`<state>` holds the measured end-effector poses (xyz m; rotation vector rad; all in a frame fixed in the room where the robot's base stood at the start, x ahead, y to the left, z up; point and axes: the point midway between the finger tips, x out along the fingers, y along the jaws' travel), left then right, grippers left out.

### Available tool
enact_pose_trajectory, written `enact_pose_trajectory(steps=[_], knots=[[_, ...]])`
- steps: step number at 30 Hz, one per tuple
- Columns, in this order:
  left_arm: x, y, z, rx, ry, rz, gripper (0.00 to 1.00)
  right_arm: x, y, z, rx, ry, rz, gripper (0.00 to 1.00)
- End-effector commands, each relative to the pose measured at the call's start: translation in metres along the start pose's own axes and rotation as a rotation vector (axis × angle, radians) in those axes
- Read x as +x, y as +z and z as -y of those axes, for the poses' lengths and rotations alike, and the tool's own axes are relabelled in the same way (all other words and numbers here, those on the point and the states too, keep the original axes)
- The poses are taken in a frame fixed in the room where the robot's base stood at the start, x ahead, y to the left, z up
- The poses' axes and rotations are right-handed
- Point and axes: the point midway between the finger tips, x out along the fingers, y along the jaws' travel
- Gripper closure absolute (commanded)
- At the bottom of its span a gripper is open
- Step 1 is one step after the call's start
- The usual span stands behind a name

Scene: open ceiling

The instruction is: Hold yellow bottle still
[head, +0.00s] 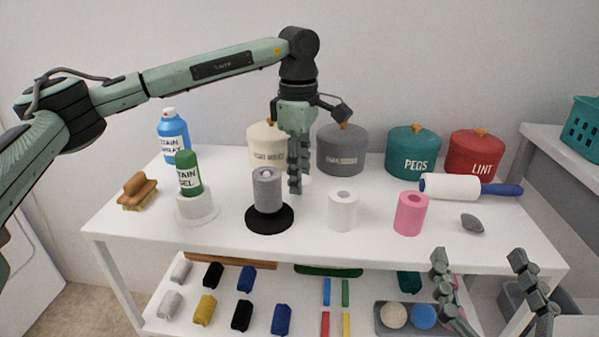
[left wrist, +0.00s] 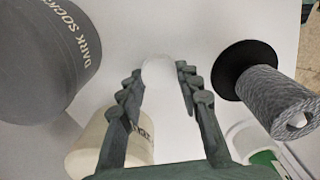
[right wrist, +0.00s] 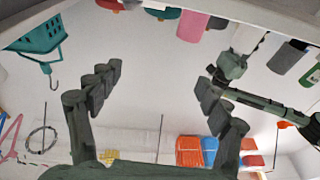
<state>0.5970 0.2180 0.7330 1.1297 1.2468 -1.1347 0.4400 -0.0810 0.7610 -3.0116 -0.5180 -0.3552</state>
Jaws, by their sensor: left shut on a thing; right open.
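No yellow bottle can be made out in any view. In the head view only a sliver of this white thing (head: 306,180) shows beside the fingers, on the tabletop. My right gripper (head: 478,260) is open and empty in front of the table's right front edge. Its spread fingers also show in the right wrist view (right wrist: 163,68).
On the white table (head: 130,218) stand a blue spray can (head: 173,140), green gel bottle (head: 188,175), grey roll (head: 267,190) on a black base, white roll (head: 342,212), pink roll (head: 410,215) and lint roller (head: 450,188). Canisters line the back, including a grey one (head: 342,150).

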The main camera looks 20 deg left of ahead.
Motion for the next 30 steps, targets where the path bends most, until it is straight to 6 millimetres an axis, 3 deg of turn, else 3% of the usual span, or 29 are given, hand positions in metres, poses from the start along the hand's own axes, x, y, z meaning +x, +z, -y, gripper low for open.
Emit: enact_pose_trajectory(steps=[1,5,17,30], knots=[[0.000,0.000,0.000,0.000,0.000,0.000,0.63,0.000,-0.002,0.000,0.001,-0.001,-0.007,0.22],[0.000,0.000,0.000,0.000,0.000,0.000,0.47,0.000,-0.002,0.000,0.001,-0.001,-0.007,0.22],[-0.004,0.000,0.000,0.000,0.000,0.000,0.46,0.001,0.002,-0.001,-0.001,0.001,0.016,0.22],[-0.092,0.001,-0.001,0.000,0.003,0.002,0.46,-0.008,0.051,-0.023,-0.044,0.042,0.263,0.22]])
